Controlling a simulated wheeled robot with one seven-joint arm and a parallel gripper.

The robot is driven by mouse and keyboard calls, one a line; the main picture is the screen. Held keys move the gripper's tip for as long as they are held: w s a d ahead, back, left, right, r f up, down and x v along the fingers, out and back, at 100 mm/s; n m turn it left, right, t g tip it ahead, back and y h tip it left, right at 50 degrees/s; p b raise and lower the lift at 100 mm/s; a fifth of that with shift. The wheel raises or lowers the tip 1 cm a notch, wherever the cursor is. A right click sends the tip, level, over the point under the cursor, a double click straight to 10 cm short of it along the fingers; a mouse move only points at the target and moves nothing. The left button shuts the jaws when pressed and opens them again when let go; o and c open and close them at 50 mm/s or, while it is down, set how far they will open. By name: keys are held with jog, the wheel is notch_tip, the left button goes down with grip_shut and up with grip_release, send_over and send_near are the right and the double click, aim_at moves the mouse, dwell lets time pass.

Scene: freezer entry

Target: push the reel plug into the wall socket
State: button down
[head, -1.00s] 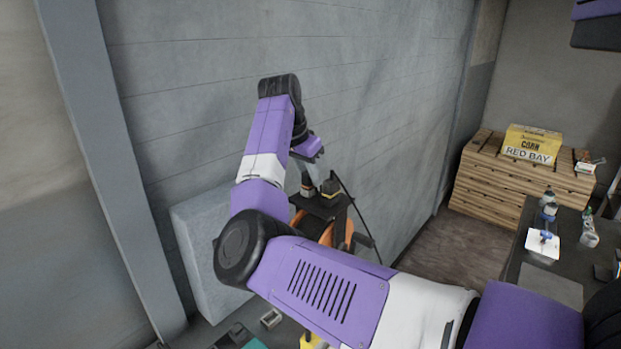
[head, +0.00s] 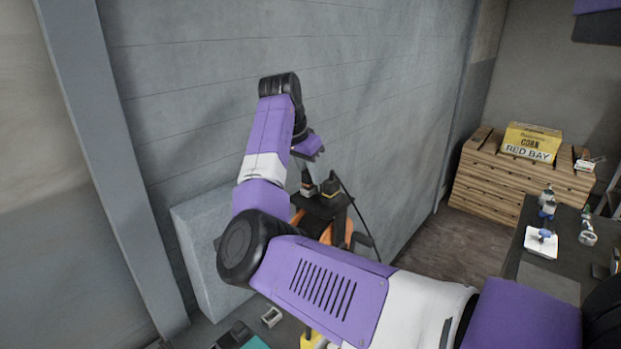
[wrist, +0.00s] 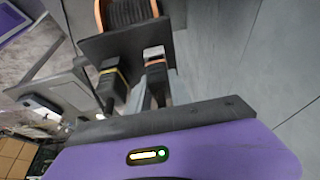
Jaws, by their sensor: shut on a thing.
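My gripper (head: 307,174) points down in front of the grey wall, above the cable reel. It is shut on a dark plug with an orange band (head: 308,190), which also shows in the wrist view (wrist: 154,56), just beyond my fingers (wrist: 158,88). A second black plug-like piece with a yellow band (head: 330,188) stands beside it on the reel's dark top plate (head: 318,207); it is left of the held plug in the wrist view (wrist: 111,82). I cannot tell whether the held plug touches the plate. The orange reel (head: 337,234) is partly hidden. I cannot make out the wall socket.
A pale grey block (head: 192,250) stands against the wall, partly behind my arm. A wooden crate (head: 500,185) with a yellow corn box (head: 531,142) is at the back right. A dark table (head: 545,282) with small items is at right. Open floor lies between.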

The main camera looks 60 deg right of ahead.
jog(key=shift+r+p, duration=0.5)
jog(key=shift+p, duration=0.5)
dwell(0.7)
jog(key=shift+r, duration=0.45)
dwell(0.6)
jog(key=shift+r, duration=2.65)
jog(key=shift+r, duration=0.15)
jog(key=shift+r, duration=1.85)
jog(key=s+a, duration=0.6)
jog(key=s, duration=0.4)
jog(key=shift+s+a, duration=0.15)
